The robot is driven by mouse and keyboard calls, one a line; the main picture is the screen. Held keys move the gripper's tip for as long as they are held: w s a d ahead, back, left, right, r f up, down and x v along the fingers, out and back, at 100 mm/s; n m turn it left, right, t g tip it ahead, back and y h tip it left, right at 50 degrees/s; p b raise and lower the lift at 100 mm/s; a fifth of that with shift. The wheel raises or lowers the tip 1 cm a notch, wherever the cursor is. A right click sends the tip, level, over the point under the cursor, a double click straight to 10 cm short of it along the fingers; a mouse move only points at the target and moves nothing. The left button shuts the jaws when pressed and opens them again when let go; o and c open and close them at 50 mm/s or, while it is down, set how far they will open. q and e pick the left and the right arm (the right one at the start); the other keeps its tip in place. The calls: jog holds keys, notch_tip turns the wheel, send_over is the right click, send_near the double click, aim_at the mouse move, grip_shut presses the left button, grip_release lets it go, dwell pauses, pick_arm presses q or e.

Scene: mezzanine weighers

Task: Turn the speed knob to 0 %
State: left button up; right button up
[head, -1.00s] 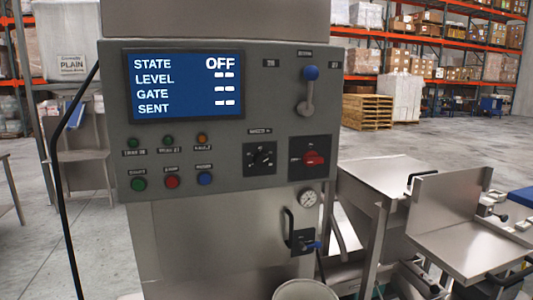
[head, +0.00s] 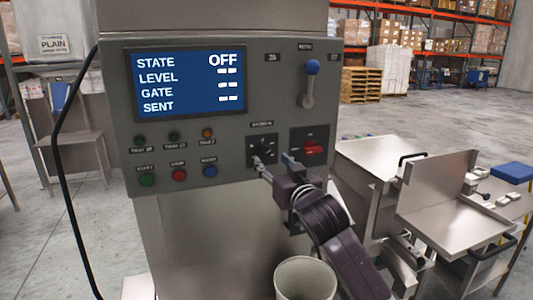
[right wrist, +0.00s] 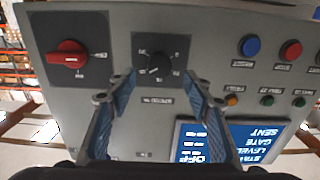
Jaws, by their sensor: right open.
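The speed knob (right wrist: 159,64) is a black dial on a dark square plate on the grey control panel. In the head view the knob (head: 265,148) sits below and right of the screen, partly covered by my right gripper. My right gripper (head: 271,162) is open in front of the knob's lower part, its fingers pointing at the panel. In the right wrist view the two blue-padded fingers of the right gripper (right wrist: 157,90) stand apart on either side of the knob, with nothing between them. Whether they touch the panel is unclear. My left gripper is not in view.
A red rotary switch (head: 312,147) is just right of the knob. Coloured push buttons (head: 179,174) are to its left, and a blue-balled lever (head: 311,70) is above. The screen (head: 190,82) reads STATE OFF. A pale bucket (head: 305,279) and steel tables (head: 377,158) stand below and right.

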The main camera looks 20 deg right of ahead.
aim_at(265, 154)
jog(key=w+p, duration=0.1)
jog(key=w, duration=0.2)
jog(key=shift+w+r, duration=0.1)
jog(key=shift+w, duration=0.2)
jog(key=shift+w+a, duration=0.1)
jog(key=shift+w, duration=0.8)
jog(key=shift+c, duration=0.3)
jog(key=c, duration=1.1)
jog(key=shift+p, duration=0.4)
